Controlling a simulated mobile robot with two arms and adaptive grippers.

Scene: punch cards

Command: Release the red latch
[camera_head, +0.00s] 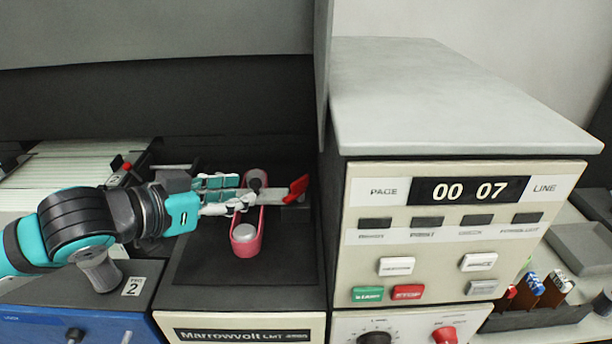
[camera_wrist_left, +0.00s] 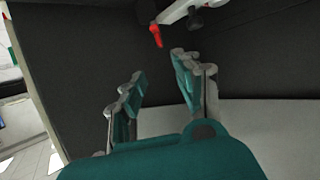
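A red latch (camera_head: 298,187) sits at the right end of the dark recess, beside the console's side wall. A red tip on a pale arm, which looks like the latch, shows at the top of the left wrist view (camera_wrist_left: 156,36). My left gripper (camera_head: 238,194) reaches in from the left, its fingers pointing right, a little short of the latch in the head view. In the left wrist view its two fingers (camera_wrist_left: 158,88) are apart with nothing between them. The fingers partly cover a pink-red loop (camera_head: 246,243) around two grey round knobs. My right gripper is not in view.
The tall console (camera_head: 460,245) with a counter reading "00 07" and several buttons stands close on the right. A card stack (camera_head: 85,160) lies at the left, near another small red tip (camera_head: 127,166). A dark overhang (camera_head: 160,100) is behind the recess.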

